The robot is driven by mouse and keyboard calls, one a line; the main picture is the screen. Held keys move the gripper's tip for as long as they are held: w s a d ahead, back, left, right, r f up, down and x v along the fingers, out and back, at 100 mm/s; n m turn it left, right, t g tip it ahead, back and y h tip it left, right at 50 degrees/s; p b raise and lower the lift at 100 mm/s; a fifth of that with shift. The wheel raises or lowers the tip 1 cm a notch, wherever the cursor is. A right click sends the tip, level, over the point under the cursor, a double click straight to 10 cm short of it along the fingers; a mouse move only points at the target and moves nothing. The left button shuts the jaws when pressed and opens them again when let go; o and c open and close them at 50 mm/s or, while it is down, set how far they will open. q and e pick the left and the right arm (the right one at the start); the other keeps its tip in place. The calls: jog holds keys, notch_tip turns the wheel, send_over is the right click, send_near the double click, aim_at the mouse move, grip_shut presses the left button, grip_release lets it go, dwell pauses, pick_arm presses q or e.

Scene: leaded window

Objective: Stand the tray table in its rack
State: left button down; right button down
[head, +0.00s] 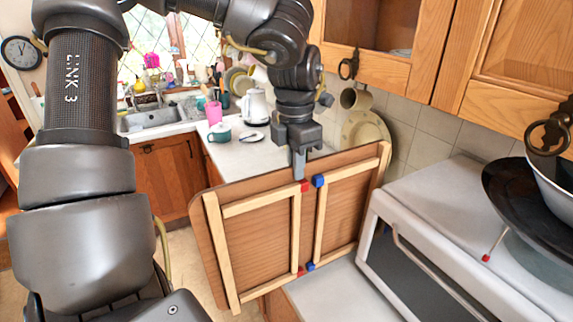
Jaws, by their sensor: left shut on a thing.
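The tray table (262,246) is folded flat, a brown wooden panel with pale wooden leg frames and red and blue caps at the leg ends. It hangs upright and slightly tilted above the worktop between the sink side and the white oven. My left gripper (298,172) points down and is shut on the panel's top edge near its middle. Its fingertips are partly hidden by the panel. My right gripper does not show. I cannot make out the rack in this view.
A white oven (420,215) stands close at the right, with a dark pan (510,200) on top. A teal mug (219,132), a pink cup (213,113) and a white kettle (255,106) stand on the counter behind. Wooden cupboards (380,35) hang above. Bare worktop (340,290) shows below the panel.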

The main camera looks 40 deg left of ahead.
aim_at(329, 156)
pick_arm(q)
jog(key=shift+w+d+p, duration=0.3)
jog(key=shift+w+p, duration=0.2)
jog(key=shift+w, duration=0.45)
jog(key=shift+w+d+p, duration=0.3)
jog(key=shift+w+p, duration=0.15)
jog(key=shift+w, duration=0.5)
jog(key=shift+w+d+p, duration=0.2)
jog(key=shift+w+p, duration=0.35)
jog(key=shift+w, duration=0.15)
jog(key=shift+w+d+p, duration=0.2)
jog(key=shift+w+p, duration=0.3)
jog(key=shift+w, duration=0.2)
jog(key=shift+w+d+f+p, duration=0.2)
jog(key=shift+w+p, duration=0.25)
jog(key=shift+w, duration=0.25)
